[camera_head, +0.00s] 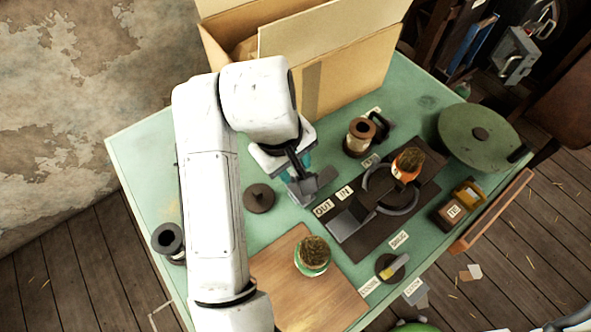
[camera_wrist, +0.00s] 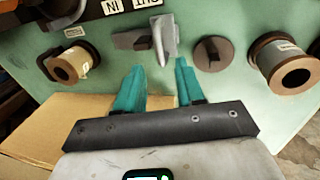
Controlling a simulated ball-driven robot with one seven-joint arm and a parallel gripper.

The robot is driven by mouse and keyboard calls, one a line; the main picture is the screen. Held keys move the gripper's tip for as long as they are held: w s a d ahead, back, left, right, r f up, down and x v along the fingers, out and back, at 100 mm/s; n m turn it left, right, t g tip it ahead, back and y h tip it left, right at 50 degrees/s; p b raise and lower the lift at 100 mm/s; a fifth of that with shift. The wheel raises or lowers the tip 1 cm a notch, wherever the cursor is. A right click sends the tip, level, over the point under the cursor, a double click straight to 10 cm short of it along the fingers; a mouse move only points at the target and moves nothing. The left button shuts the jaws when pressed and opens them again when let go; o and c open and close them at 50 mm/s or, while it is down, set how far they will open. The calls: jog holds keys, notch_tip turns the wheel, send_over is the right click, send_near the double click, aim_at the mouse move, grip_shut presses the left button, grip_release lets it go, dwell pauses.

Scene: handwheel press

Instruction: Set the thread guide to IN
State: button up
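The thread guide (camera_head: 314,184) is a grey metal piece on a dark mount on the green bench. In the wrist view the grey piece (camera_wrist: 164,35) stands at the OUT end of its mount. The OUT label (camera_head: 323,208) and IN label (camera_head: 344,193) lie beside it; the wrist view shows the IN label (camera_wrist: 112,6) upside down. My gripper (camera_head: 300,163) is just behind the guide. In the wrist view its teal fingers (camera_wrist: 159,67) are apart and empty, with the guide's near end between or just beyond their tips. Contact cannot be told.
A cardboard box (camera_head: 335,60) stands behind my gripper. A brown spool (camera_head: 360,138) is to the right, a dark round knob (camera_head: 259,198) to the left. A wooden board (camera_head: 300,290) is in front.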

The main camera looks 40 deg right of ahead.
jog(key=shift+d+f, duration=0.25)
jog(key=shift+f, duration=0.85)
jog(key=shift+d+f, duration=0.2)
jog(key=shift+f, duration=0.85)
grip_shut()
